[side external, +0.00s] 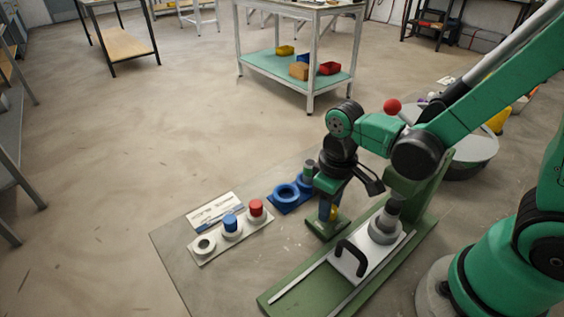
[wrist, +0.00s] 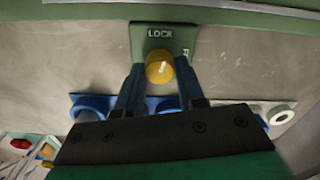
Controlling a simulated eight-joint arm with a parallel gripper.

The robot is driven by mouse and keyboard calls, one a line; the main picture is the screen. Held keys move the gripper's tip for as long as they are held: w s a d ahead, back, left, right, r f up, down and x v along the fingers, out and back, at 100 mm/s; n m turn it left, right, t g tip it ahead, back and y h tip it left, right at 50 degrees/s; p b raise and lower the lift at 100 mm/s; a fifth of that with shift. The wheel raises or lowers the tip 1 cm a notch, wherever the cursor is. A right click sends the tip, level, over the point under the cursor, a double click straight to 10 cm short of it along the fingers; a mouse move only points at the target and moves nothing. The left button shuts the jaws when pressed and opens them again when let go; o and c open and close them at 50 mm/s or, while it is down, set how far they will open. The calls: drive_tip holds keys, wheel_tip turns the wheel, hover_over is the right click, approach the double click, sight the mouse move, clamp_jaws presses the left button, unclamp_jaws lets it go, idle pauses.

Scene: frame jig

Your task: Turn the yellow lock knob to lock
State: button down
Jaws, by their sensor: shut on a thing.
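The yellow lock knob (wrist: 159,67) is on a green plate (wrist: 150,43) in the wrist view. A short white mark on its face points up and slightly right, close to the direction of the LOCK label (wrist: 160,33) above it. Another label at the plate's right edge is only partly visible. My gripper (wrist: 160,73) is shut on the knob, one finger on each side.
A green jig bed (side external: 275,300) carries a plate with a black handle (side external: 352,258) and a grey cylinder right of the knob. To the left are a holder with blue and red pegs (side external: 203,256) and a blue ring fixture (side external: 277,203).

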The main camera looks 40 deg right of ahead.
drive_tip(key=shift+n, duration=0.3)
drive_tip(key=c, duration=0.5)
unclamp_jaws()
drive_tip(key=shift+c, duration=0.2)
drive_tip(key=shift+r, duration=2.85)
